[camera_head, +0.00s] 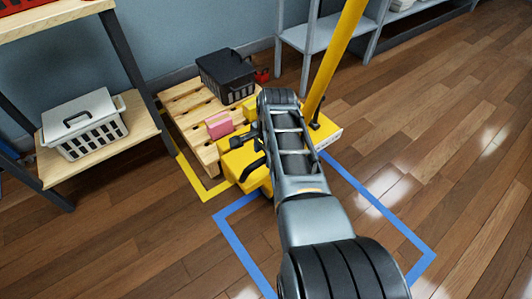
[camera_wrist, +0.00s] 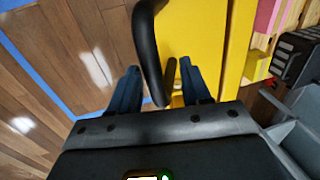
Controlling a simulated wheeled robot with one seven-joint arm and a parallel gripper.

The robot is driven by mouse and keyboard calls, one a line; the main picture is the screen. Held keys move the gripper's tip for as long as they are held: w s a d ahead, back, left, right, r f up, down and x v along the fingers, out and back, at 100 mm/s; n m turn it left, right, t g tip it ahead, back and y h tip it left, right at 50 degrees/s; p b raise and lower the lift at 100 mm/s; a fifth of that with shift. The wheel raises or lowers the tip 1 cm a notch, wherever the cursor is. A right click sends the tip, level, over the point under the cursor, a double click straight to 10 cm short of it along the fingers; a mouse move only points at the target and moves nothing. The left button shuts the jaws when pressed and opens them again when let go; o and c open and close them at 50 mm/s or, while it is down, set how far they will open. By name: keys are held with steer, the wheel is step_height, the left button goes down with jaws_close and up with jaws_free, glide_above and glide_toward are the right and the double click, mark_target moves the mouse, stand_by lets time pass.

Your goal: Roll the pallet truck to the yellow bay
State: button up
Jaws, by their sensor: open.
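The yellow pallet truck (camera_head: 240,162) stands at the near end of a wooden pallet (camera_head: 182,107), partly hidden by my arm. Its yellow body (camera_wrist: 205,35) fills the upper middle of the wrist view. Yellow floor tape (camera_head: 206,192) marks the bay along the pallet's left and near edges; the rest of its outline is hidden. My gripper (camera_wrist: 160,88) is open. A black curved handle (camera_wrist: 148,45) shows between its two blue-grey fingers, which are apart; I cannot tell whether they touch it.
Blue tape (camera_head: 240,248) outlines a floor area on the near side. The pallet carries a black crate (camera_head: 226,78) and a pink box (camera_head: 219,125). A yellow pole (camera_head: 335,60) rises at the right. A shelf with a white basket (camera_head: 85,125) stands left. Floor at right is clear.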

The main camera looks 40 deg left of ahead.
steer(key=shift+d, duration=0.15)
step_height(320, 180, up, 8)
steer(key=d+p, duration=0.1)
steer(key=p, duration=0.3)
steer(key=shift+s+d+f, duration=0.15)
steer(key=shift+s+f, duration=0.05)
steer(key=shift+s, duration=0.05)
